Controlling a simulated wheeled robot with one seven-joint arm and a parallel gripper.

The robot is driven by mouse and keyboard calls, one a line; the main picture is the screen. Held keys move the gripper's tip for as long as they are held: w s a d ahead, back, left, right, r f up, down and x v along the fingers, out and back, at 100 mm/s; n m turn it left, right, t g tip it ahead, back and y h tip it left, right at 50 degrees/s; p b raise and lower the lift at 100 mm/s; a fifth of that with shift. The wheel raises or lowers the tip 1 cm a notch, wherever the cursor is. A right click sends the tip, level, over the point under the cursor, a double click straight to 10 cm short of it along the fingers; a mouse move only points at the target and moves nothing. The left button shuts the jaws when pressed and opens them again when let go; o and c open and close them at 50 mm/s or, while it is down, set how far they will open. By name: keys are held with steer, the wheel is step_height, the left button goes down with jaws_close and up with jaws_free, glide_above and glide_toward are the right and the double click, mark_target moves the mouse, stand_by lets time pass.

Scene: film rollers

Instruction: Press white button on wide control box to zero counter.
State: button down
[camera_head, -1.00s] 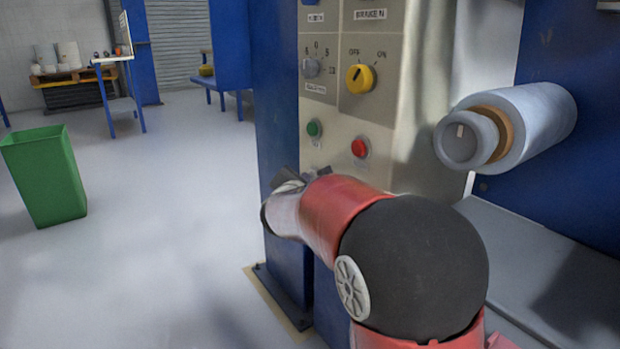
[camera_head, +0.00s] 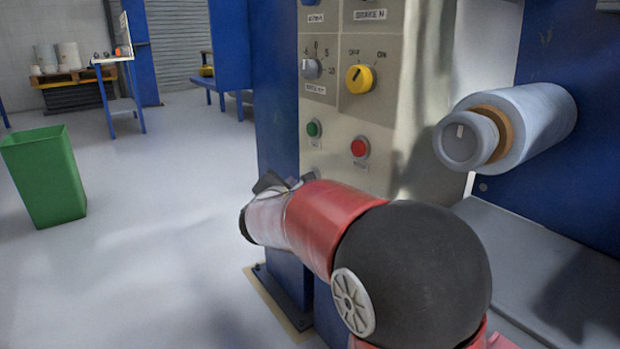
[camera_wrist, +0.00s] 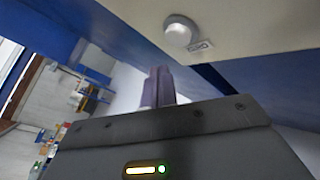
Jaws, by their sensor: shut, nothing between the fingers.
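The beige control box (camera_head: 335,120) is mounted on the blue machine post and carries knobs, a green button (camera_head: 313,128) and a red button (camera_head: 359,147). In the wrist view a round whitish button (camera_wrist: 180,31) with a small label beside it sits on the beige panel (camera_wrist: 262,22) at the top. My gripper (camera_wrist: 158,86) is shut and empty, its fingertips below and left of that button in the picture and apart from it. In the head view my arm covers the lower panel, and I cannot make out the white button there.
A yellow knob (camera_head: 359,79) and a grey knob (camera_head: 311,68) stick out above the buttons. A film roller (camera_head: 510,125) juts out to the right over a grey ledge (camera_head: 530,260). A green bin (camera_head: 45,175) stands at the left. The floor between is clear.

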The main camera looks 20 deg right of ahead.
steer(key=a, duration=0.1)
steer(key=s+a, duration=0.1)
steer(key=shift+a, duration=0.3)
stand_by(0.5)
